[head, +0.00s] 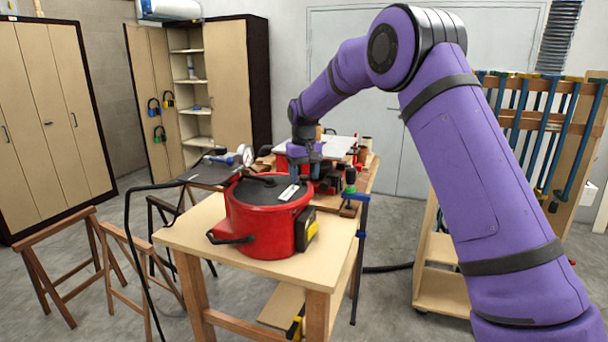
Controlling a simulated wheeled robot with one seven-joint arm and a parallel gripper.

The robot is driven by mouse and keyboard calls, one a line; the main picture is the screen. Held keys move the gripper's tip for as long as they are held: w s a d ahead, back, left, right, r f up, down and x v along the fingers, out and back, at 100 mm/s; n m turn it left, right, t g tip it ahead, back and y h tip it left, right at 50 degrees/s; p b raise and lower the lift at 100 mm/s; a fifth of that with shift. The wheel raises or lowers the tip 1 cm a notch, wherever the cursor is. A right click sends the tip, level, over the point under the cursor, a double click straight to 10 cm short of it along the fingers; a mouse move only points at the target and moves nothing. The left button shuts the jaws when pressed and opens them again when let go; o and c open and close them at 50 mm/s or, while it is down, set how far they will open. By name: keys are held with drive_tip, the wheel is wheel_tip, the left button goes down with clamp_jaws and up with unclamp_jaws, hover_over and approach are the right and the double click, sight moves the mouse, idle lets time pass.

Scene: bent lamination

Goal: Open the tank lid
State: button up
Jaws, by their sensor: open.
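The tank is a red round pot (262,224) on a small wooden table. Its dark lid (268,190) lies flat on top and looks closed, with a black handle and a pale label on it. A black side handle sticks out at the tank's lower left. My gripper (304,178) is open, pointing down over the far right edge of the lid. Its fingers are small in the view, and I cannot tell whether they touch the lid or a part of its rim.
A pressure gauge (246,156) and black hose are at the tank's left. A blue-and-black clamp (359,215) stands at the table's right edge. Behind is a cluttered workbench. Wooden trestles (100,262) stand left. The wooden table top (190,228) is bare at front left.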

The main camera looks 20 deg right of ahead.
clamp_jaws()
drive_tip(key=shift+s, duration=0.1)
